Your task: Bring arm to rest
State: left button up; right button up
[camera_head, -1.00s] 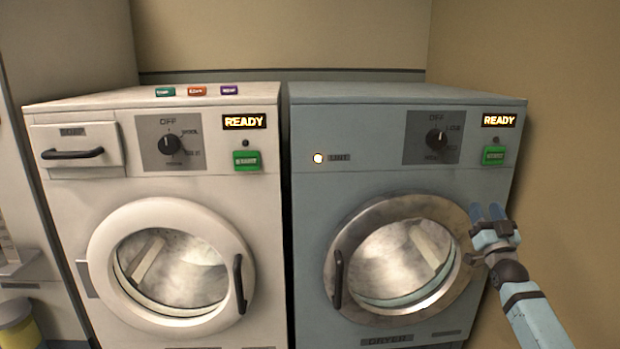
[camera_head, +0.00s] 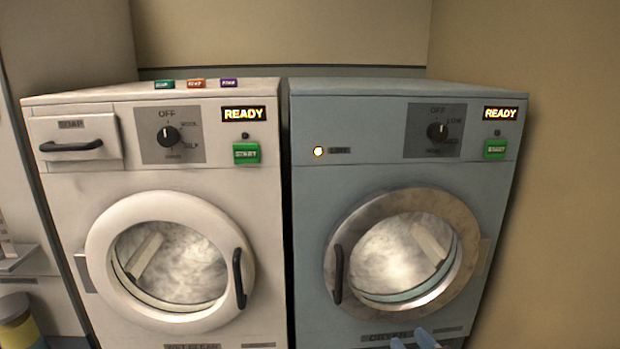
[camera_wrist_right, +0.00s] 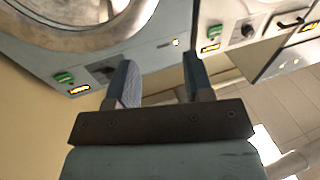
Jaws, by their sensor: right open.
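My right gripper (camera_head: 416,340) shows only as blue fingertips at the bottom edge of the head view, in front of the lower part of the blue-grey dryer (camera_head: 308,240). In the right wrist view my right gripper (camera_wrist_right: 158,85) has its two blue fingers wide apart with nothing between them. The rest of the right arm is out of the head view. My left gripper is in neither view.
A white washer (camera_head: 70,200) stands left of the dryer, both with round doors shut and READY displays lit. Three small coloured SOAP items (camera_head: 196,84) lie on the washer. A yellow-and-grey container (camera_head: 15,325) is at lower left. A tan wall (camera_head: 570,180) bounds the right.

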jog(key=s+a+r+m+y+b, duration=0.1)
jog(key=s+a+r+y, duration=0.2)
jog(key=s, duration=0.7)
jog(key=s+a+r, duration=0.3)
jog(key=s+a, duration=0.2)
jog(key=s, duration=0.5)
pick_arm(q)
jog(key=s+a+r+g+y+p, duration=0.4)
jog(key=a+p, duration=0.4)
jog(key=p, duration=3)
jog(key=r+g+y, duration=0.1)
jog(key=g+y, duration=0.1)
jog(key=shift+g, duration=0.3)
pick_arm(e)
jog(key=s+d+r+g+h, duration=0.4)
jog(key=d+r+g+h, duration=0.2)
jog(key=d, duration=0.2)
jog(key=shift+d+m+g, duration=0.2)
jog(key=shift+m+g, duration=0.1)
jog(key=shift+g, duration=0.1)
